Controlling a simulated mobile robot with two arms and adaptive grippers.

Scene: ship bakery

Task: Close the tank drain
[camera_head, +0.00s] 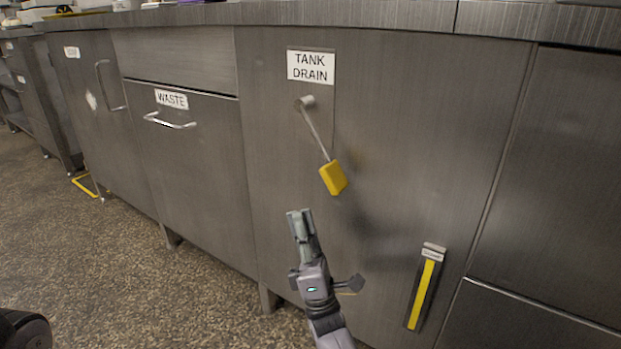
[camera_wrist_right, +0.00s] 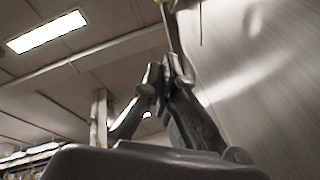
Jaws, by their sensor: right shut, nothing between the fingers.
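The tank drain lever (camera_head: 318,135) is a thin metal rod with a yellow handle (camera_head: 333,178) on a steel cabinet front. It pivots at a round hub (camera_head: 306,102) below the "TANK DRAIN" label (camera_head: 310,66) and slants down to the right. My right gripper (camera_head: 299,213) is shut and empty, below and left of the yellow handle and apart from it in the head view. In the right wrist view its closed fingers (camera_wrist_right: 168,65) point up beside the steel front, with a thin rod above them. My left gripper does not show.
A yellow-striped strip (camera_head: 422,290) is mounted low on the cabinet at the right. A drawer labelled "WASTE" (camera_head: 180,150) with a bar handle is to the left. The steel counter edge (camera_head: 340,13) runs above. The speckled floor (camera_head: 150,270) is open at the left.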

